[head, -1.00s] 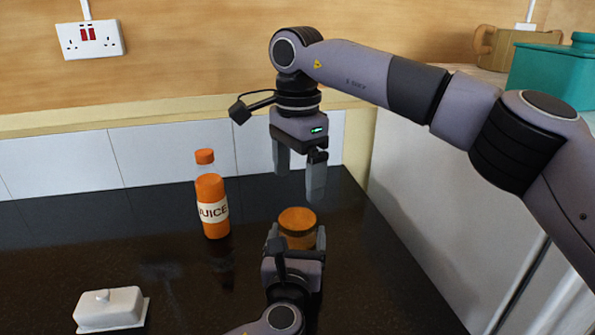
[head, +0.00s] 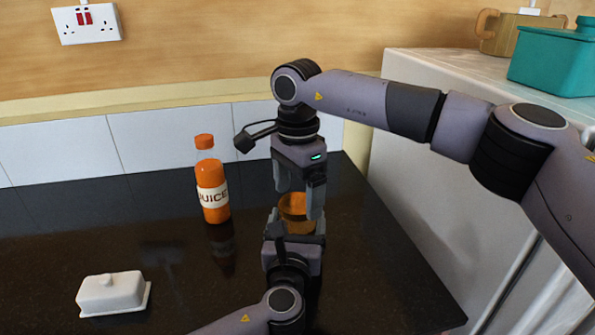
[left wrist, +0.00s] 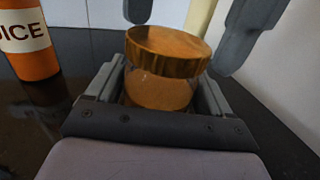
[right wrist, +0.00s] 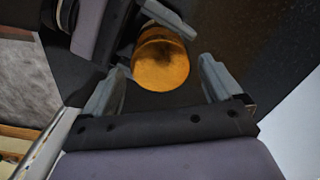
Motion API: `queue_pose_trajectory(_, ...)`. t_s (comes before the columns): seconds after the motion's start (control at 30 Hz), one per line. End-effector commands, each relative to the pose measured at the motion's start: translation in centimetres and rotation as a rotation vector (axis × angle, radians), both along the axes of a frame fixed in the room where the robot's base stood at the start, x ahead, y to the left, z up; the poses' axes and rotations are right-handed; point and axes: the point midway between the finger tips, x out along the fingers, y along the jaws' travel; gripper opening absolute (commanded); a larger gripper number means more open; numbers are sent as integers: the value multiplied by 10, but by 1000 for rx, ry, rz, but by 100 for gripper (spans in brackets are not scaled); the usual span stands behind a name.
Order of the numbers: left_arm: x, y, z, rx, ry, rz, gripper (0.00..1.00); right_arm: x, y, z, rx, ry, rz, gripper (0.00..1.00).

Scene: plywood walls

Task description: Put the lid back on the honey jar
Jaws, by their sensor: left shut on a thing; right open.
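The honey jar (left wrist: 158,90) is an amber jar standing between the fingers of my left gripper (head: 296,222), which is shut on its body. The round golden-brown lid (left wrist: 168,48) rests on top of the jar; it looks slightly tilted, and I cannot tell whether it is seated. My right gripper (head: 298,196) points down from above, open, with its fingers on either side of the lid. In the right wrist view the lid (right wrist: 160,62) lies just beyond and between the open fingertips, with visible gaps. The lower jar is partly hidden by my left gripper.
An orange juice bottle (head: 211,188) stands left of the jar. A white butter dish (head: 112,293) is at the front left of the dark counter (head: 180,275). A white cabinet (head: 415,190) borders the right, with a teal container (head: 550,62) on top.

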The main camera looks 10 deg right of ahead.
Motion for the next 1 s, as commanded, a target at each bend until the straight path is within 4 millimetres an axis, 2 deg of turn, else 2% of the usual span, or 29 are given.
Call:
queue_pose_trajectory(0.13,0,0,-1,1,2,0,0,0,0,-10,1,0,-1,93)
queue_pose_trajectory(0.43,0,0,-1,1,2,0,0,0,0,-12,1,0,-1,93)
queue_pose_trajectory(0.47,0,0,-1,1,2,0,0,0,0,-12,1,0,-1,86)
queue_pose_trajectory(0.6,0,0,-1,1,2,0,0,0,0,-12,1,0,-1,41)
queue_pose_trajectory(0.63,0,0,-1,1,2,0,0,0,0,-12,1,0,-1,35)
queue_pose_trajectory(0.87,0,0,-1,1,2,0,0,0,0,-12,1,0,-22,35)
queue_pose_trajectory(1.0,0,0,-1,1,2,0,0,0,0,-12,1,0,-157,35)
